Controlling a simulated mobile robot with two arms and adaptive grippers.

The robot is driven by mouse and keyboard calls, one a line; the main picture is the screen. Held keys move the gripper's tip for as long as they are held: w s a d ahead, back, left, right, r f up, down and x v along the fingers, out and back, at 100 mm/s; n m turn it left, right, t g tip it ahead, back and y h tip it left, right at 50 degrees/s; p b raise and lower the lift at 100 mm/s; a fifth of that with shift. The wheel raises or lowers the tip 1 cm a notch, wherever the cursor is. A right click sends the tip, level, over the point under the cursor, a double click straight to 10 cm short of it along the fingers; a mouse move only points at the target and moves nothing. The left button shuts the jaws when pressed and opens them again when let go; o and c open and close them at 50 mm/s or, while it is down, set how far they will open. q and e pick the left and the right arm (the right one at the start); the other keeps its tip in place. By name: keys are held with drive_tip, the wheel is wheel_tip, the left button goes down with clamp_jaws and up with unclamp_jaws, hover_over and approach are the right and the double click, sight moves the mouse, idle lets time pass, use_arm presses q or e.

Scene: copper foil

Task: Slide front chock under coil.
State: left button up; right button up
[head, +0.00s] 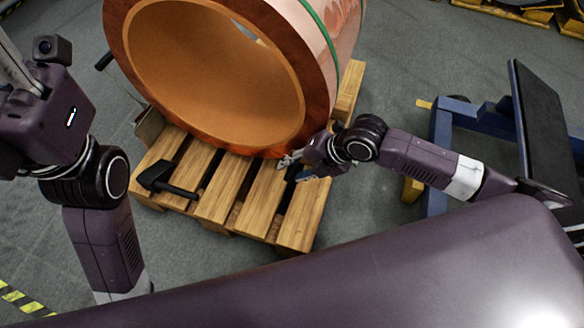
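The copper coil (290,60) lies on its side on a wooden pallet (213,208), its open bore facing me, with a green strap around it. A black wedge-shaped chock (158,176) with a handle lies on the pallet's left boards, apart from the coil's lower edge. My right gripper (288,159) is low at the coil's lower right edge, just above the pallet. A small dark and blue piece (303,174) shows beside its fingers; I cannot tell whether it is held. My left gripper (14,66) is partly cut off at the left edge, away from the coil, its fingertips unseen.
A blue frame (440,135) with a dark upright panel (545,120) stands at the right. Other pallets (520,10) are at the top right. Yellow-black floor tape (22,300) lies at the lower left.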

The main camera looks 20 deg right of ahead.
drive_tip(key=v, duration=1.1)
